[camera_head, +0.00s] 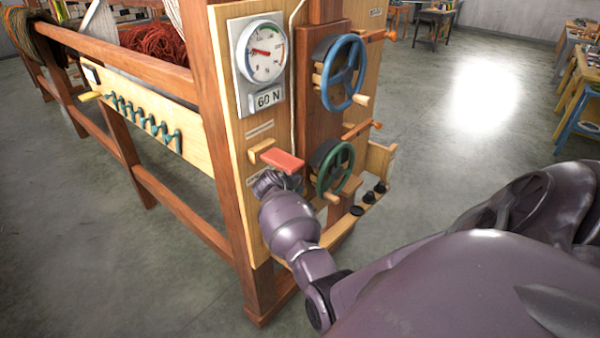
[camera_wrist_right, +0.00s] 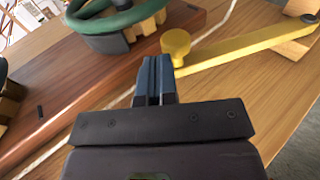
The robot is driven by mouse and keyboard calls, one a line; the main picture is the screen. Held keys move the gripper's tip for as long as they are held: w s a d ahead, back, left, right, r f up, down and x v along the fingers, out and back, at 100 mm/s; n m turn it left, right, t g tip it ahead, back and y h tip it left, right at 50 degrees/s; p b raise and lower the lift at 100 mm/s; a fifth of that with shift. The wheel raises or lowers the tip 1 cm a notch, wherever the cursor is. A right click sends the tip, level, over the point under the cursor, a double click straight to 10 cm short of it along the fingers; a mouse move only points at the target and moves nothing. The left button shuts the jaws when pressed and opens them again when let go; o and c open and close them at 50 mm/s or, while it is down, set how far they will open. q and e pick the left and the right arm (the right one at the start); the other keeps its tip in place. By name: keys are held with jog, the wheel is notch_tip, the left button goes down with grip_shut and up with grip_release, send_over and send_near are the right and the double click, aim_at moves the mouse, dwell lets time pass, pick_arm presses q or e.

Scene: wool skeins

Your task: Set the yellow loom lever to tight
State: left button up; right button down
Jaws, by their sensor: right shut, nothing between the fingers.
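The yellow lever (camera_wrist_right: 235,48) is in the right wrist view, a flat arm with a round yellow knob (camera_wrist_right: 176,46) at its near end. Its far end is at a light wooden block at upper right. My right gripper (camera_wrist_right: 155,62) is shut and empty, its fingertips just beside and below the knob; whether they touch it I cannot tell. In the head view my right gripper (camera_head: 276,184) is at the loom's front panel, below a red paddle, and I cannot make out this lever there. No lever position marks are legible. My left gripper is not in view.
The loom panel (camera_head: 232,130) carries a gauge (camera_head: 264,52) above a 60 N plate, a blue handwheel (camera_head: 343,73), a green handwheel (camera_head: 331,167) and the red paddle (camera_head: 283,160). A small yellow handle (camera_head: 90,96) sits by teal pegs at left. Open floor lies right.

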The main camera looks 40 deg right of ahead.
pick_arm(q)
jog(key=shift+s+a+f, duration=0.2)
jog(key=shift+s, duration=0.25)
pick_arm(e)
jog(key=s+a+r, duration=0.1)
jog(key=s+a, duration=0.1)
jog(key=a, duration=1.2)
jog(key=shift+s, duration=0.35)
jog(key=shift+r, duration=0.1)
